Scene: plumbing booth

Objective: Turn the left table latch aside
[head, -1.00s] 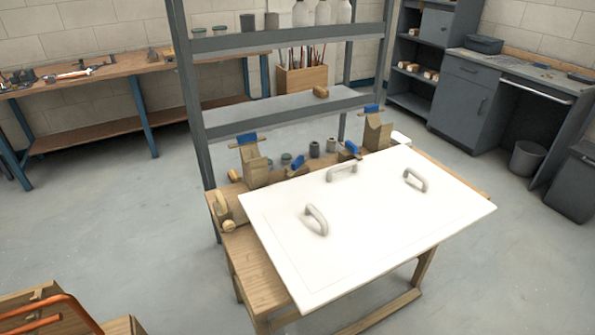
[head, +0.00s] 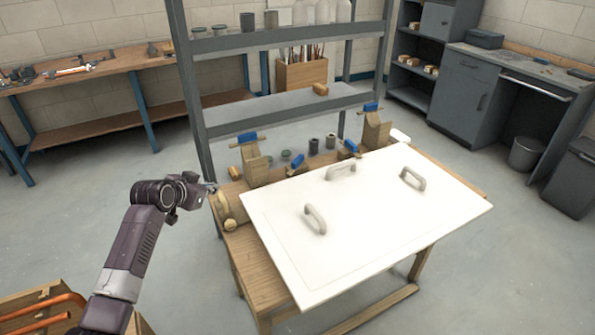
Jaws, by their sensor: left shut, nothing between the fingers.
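The wooden table (head: 255,278) carries a large white panel (head: 375,225) with several grey handles. The left table latch looks like the small tan wooden piece (head: 225,206) at the table's left edge, beside the panel's left corner. A round knob sits at its lower end. My left gripper (head: 212,187) is shut and empty, just left of and slightly above this latch. A small gap seems to show between them; I cannot tell the depth. My right gripper is not in view.
Wooden blocks with blue-handled pieces (head: 247,138) and grey cylinders (head: 314,146) stand along the table's back edge. A grey shelf rack (head: 190,110) rises behind. A wooden box with orange pipes (head: 45,312) is at the lower left. Floor left of the table is open.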

